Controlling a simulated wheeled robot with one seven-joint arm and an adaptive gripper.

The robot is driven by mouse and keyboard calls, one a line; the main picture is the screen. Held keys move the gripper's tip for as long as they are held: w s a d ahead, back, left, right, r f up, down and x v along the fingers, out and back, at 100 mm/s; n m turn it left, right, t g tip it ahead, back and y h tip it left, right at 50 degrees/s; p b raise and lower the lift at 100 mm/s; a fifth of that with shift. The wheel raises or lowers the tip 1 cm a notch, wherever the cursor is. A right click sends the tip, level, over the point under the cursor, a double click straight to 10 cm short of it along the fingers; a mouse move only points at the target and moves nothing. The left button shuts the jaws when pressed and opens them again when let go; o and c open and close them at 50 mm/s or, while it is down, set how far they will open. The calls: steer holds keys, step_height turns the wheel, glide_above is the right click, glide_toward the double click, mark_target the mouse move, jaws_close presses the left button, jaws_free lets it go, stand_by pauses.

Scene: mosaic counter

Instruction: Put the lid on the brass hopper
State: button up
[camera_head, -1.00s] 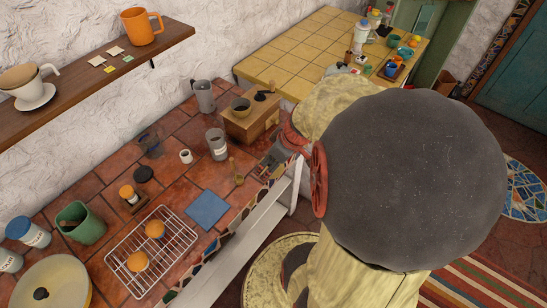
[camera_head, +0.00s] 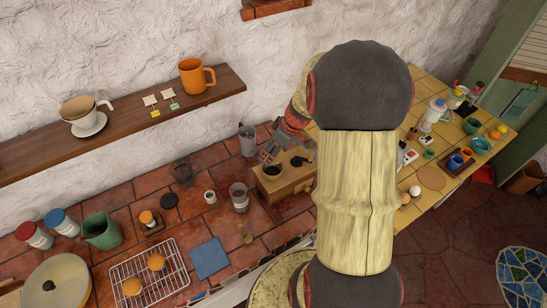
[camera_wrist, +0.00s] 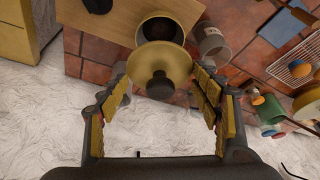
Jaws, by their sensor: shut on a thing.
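The brass lid (camera_wrist: 158,68), a round disc with a dark knob, sits between the fingertips of my gripper (camera_wrist: 160,82) in the wrist view. My gripper is shut on the lid. Just beyond the lid is the brass hopper (camera_wrist: 158,27), a round open bowl with a dark inside, on a wooden box (camera_wrist: 110,18). The lid overlaps the hopper's near rim in this view; I cannot tell whether they touch. In the head view my gripper (camera_head: 270,153) is above the hopper (camera_head: 272,172) on the wooden box (camera_head: 290,187); the lid cannot be made out there.
A grey metal jug (camera_head: 247,140) stands behind the box, close to my gripper. A glass jar (camera_head: 239,197) and a small white cup (camera_head: 210,197) stand left of it. A wall shelf (camera_head: 130,115) runs above the counter. A blue mat (camera_head: 209,258) lies in front.

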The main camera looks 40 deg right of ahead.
steer(key=shift+s+a+f, duration=0.1)
steer(key=shift+f, duration=0.1)
steer(key=shift+f+b, duration=0.7)
steer(key=shift+f, duration=1.3)
steer(key=shift+f+b, duration=0.7)
steer(key=shift+b, duration=0.4)
steer(key=shift+r+b, duration=0.1)
steer(key=shift+b, duration=0.85)
steer(key=shift+f+b, duration=0.55)
steer(key=shift+b, duration=0.8)
steer(key=o, duration=1.2)
steer(key=shift+o, duration=1)
